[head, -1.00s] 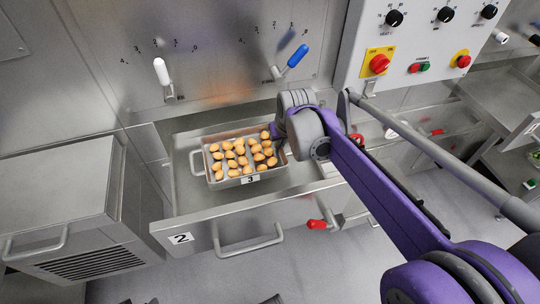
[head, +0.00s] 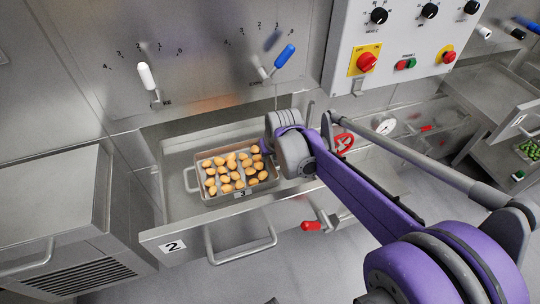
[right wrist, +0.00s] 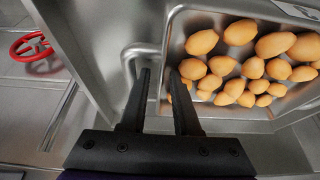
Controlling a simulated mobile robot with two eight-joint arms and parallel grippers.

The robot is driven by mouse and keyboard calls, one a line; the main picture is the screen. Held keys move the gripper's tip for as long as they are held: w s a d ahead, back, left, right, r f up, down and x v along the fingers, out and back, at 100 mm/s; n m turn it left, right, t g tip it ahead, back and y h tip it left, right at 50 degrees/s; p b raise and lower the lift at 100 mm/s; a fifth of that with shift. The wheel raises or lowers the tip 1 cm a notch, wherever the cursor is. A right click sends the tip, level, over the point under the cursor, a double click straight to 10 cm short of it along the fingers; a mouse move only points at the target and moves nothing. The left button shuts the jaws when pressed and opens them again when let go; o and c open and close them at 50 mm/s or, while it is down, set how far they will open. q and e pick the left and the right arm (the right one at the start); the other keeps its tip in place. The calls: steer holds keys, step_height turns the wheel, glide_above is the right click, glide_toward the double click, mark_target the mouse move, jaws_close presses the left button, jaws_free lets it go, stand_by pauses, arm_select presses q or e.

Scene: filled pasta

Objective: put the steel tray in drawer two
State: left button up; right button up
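The steel tray (head: 204,196), with a "3" tag and several golden filled pasta pieces, sits inside the open drawer marked 2 (head: 172,246). The tray looks level; whether it touches the drawer floor is hard to tell. My right gripper (right wrist: 160,78) is at the tray's right end as the head view shows it. In the right wrist view its two fingers stand apart, one by the tray handle (right wrist: 128,64) and one at the tray's inner wall. I see no finger pressed on the rim. In the head view my wrist hides the fingertips. My left gripper is not in view.
A steel cabinet (head: 52,200) stands left of the drawer. A red-handled valve (head: 312,226) is below it, and a red wheel (head: 344,143) is to the right. The control panel (head: 400,40) is above. Another drawer marked 1 (head: 518,120) is at the far right.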

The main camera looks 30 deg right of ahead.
steer(key=shift+s+r, duration=0.1)
steer(key=shift+r, duration=0.4)
steer(key=p+v, duration=0.2)
steer(key=v, duration=0.9)
steer(key=shift+s+r, duration=0.1)
steer(key=shift+a+p, duration=0.1)
steer(key=shift+p, duration=0.25)
